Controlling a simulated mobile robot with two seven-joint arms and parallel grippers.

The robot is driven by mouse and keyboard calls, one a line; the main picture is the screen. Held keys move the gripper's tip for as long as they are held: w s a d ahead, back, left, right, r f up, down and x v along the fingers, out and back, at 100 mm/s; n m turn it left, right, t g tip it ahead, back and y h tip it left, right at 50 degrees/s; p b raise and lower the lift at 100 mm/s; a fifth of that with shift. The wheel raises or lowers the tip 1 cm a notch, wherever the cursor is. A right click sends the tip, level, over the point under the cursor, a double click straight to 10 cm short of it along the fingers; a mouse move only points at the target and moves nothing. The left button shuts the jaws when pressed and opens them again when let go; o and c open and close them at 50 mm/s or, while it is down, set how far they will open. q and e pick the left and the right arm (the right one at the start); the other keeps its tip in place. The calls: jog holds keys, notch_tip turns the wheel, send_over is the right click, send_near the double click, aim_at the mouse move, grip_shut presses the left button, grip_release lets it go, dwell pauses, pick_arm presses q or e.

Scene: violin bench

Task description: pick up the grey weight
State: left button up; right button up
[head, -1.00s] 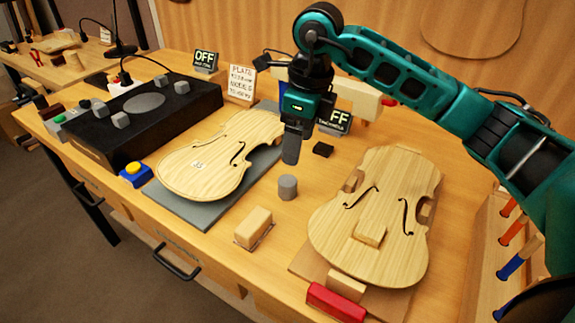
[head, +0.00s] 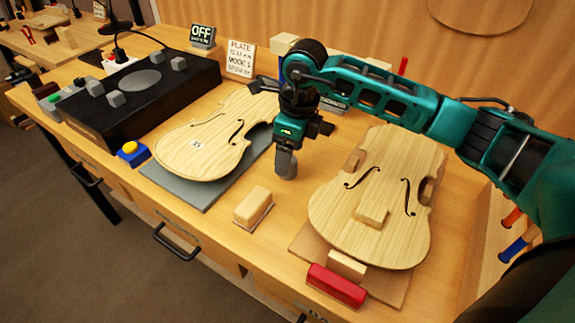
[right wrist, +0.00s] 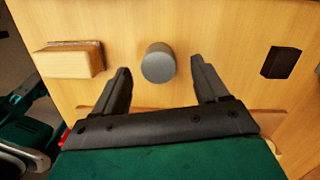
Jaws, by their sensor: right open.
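The grey weight (right wrist: 158,63) is a small grey cylinder standing on the bench, seen in the right wrist view just beyond and between my right fingertips. My right gripper (right wrist: 160,75) is open with nothing between its fingers. In the head view my right gripper (head: 286,165) points down between the two violin plates and hides most or all of the weight. Whether the fingers are level with the weight's sides is hard to tell. My left gripper is not in view.
A wooden block (head: 253,207) lies left of the gripper; it also shows in the right wrist view (right wrist: 72,62). A violin plate (head: 215,140) lies on a grey mat at left, another (head: 385,195) at right. A dark block (right wrist: 281,62) stands to the right in the wrist view.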

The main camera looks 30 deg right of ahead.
jog(key=f, duration=0.3)
jog(key=shift+w+a, duration=0.1)
jog(key=shift+a, duration=0.15)
jog(key=shift+r, duration=0.1)
grip_shut()
